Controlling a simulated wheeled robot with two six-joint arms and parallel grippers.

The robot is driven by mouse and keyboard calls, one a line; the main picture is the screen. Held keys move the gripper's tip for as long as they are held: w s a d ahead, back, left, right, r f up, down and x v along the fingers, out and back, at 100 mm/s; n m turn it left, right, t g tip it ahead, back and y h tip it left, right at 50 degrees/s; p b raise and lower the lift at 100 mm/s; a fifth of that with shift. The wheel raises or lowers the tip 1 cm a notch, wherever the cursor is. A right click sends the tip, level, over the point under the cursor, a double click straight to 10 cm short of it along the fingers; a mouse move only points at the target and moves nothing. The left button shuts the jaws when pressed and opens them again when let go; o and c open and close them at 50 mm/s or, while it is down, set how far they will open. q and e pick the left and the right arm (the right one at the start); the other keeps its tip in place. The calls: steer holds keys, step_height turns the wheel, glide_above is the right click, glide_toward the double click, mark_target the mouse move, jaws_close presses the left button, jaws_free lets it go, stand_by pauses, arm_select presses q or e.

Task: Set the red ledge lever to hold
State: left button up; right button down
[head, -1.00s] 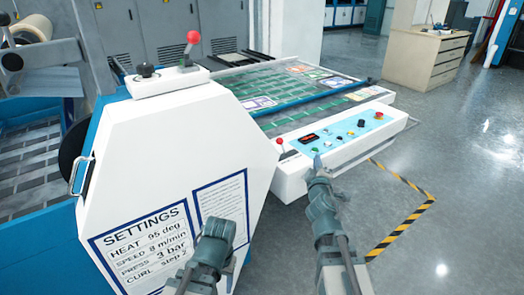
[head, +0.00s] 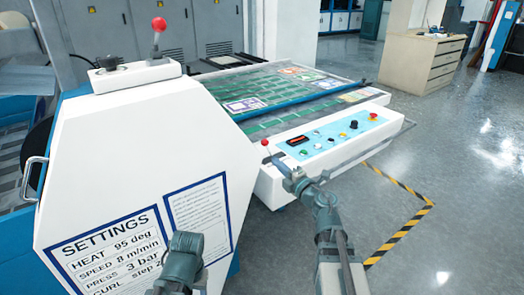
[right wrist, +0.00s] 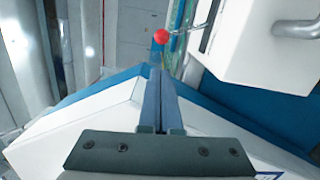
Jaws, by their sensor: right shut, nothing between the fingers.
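The red ledge lever (head: 265,143) is a small red ball on a thin stem at the left end of the white ledge (head: 345,148), beside the control panel. My right gripper (head: 273,160) is shut and empty, with its tips just below and close to the ball. In the right wrist view the red ball (right wrist: 161,36) shows just beyond the closed fingertips (right wrist: 154,72), its stem running right to a white surface. I cannot tell whether they touch. My left gripper (head: 185,245) is low in front of the white housing; its fingers are not visible.
A larger red-knobbed lever (head: 158,25) stands on top of the white housing (head: 130,130), which carries a settings sign (head: 110,250). The blue control panel (head: 330,138) has several buttons and knobs. Clear floor with striped tape (head: 405,228) lies right.

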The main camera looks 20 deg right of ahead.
steer(key=x, duration=1)
steer(key=shift+r, duration=0.15)
steer(key=shift+d+r+m+p, duration=0.15)
steer(key=shift+d+m+p, duration=0.1)
steer(key=shift+m+p, duration=0.15)
steer(key=shift+w+d+r, duration=0.15)
steer(key=shift+d, duration=0.05)
steer(key=shift+w+d+r+m+p, duration=0.15)
steer(key=shift+d+r+m+p, duration=0.2)
steer(key=shift+d+m+p, duration=0.35)
steer(key=w+d+m+p, duration=0.2)
steer(key=d+m, duration=0.4)
steer(key=shift+w+d+r+m+g, duration=0.2)
steer(key=shift+w+r+m+g, duration=0.1)
steer(key=shift+r+g, duration=0.15)
steer(key=shift+d, duration=0.1)
